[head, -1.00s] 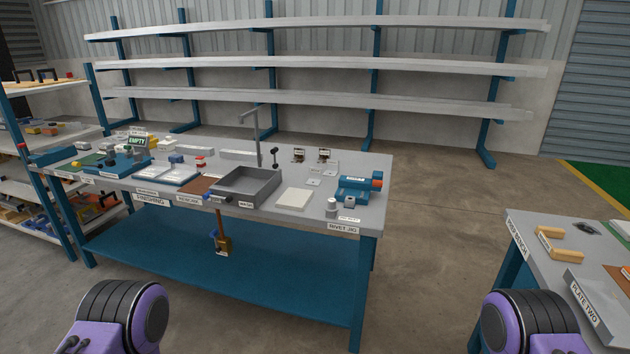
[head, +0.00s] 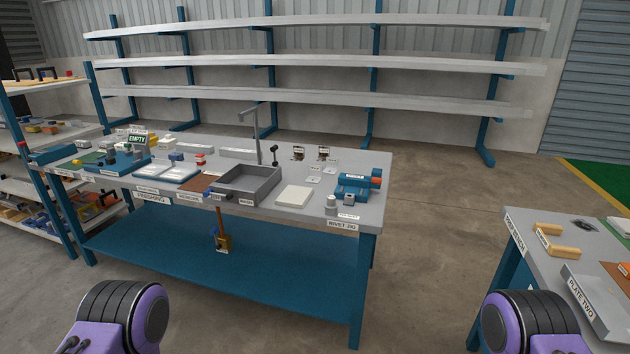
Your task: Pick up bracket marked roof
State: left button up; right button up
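I cannot make out a bracket marked roof; the labels on the small parts are too small to read. Two small dark upright pieces, a left one (head: 298,153) and a right one (head: 323,153), stand near the back of the bench (head: 345,222) marked RIVET JIG. Small flat light pieces (head: 313,175) lie just in front of them. I cannot tell whether any of these are brackets. Only purple and black parts of my arms show at the bottom left and bottom right. Neither gripper is in view.
The bench also holds a grey tray (head: 248,186), a pale block (head: 295,195) and a blue tool (head: 357,187). A second bench (head: 535,229) with a plate marked PLATE TWO (head: 592,291) stands at right. A shelf unit (head: 62,163) stands at left. Open floor (head: 430,220) lies between the benches.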

aim_at(315, 176)
jog(key=z, duration=0.1)
jog(key=k, duration=0.35)
jog(key=u, duration=0.85)
jog(key=i, duration=1.05)
jog(key=z, duration=0.5)
jog(key=i, duration=0.8)
jog(key=z, duration=0.65)
